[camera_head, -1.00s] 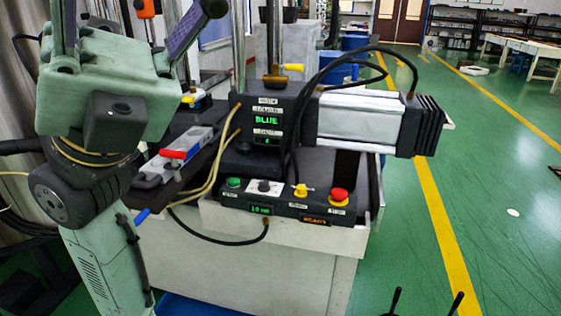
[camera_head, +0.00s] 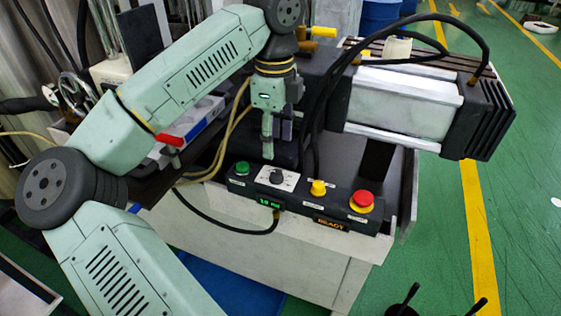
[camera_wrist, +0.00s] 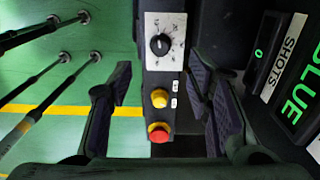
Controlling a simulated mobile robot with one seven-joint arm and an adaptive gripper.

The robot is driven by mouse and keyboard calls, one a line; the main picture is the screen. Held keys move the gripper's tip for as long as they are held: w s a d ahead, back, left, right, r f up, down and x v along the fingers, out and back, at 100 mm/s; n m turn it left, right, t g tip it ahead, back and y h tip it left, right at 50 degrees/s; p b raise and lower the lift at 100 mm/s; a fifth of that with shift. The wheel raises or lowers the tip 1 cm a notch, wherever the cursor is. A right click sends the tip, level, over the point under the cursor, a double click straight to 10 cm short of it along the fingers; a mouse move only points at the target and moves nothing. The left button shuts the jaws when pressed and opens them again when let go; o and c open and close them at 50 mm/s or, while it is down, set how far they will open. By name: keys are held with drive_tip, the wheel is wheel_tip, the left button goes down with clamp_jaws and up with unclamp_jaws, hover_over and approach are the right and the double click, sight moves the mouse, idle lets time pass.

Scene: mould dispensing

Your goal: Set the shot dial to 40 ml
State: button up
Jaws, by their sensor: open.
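The shot dial is a black knob (camera_head: 277,177) on a white scale plate on the dark control panel (camera_head: 333,208). The knob also shows in the wrist view (camera_wrist: 160,44), with a white pointer mark. A small green display (camera_head: 269,203) below it seems to read 10, with blurred units. My gripper (camera_head: 275,142) points down above and behind the dial. In the wrist view my gripper (camera_wrist: 160,68) is open, its dark fingers on either side of the panel, with nothing between them touching. The scale figures are too small to read.
On the panel are a green button (camera_head: 242,168), a yellow knob (camera_head: 318,187) and a red stop button (camera_head: 362,201). A black box with a BLUE display (camera_wrist: 296,104) stands close to my gripper's right finger. Black hoses arch over the machine.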

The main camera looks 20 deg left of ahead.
sight(276, 171)
wheel_tip(276, 171, down, 9)
drive_tip(key=shift+r+p, duration=0.1)
drive_tip(key=shift+p, duration=0.9)
drive_tip(key=shift+c, duration=0.5)
clamp_jaws()
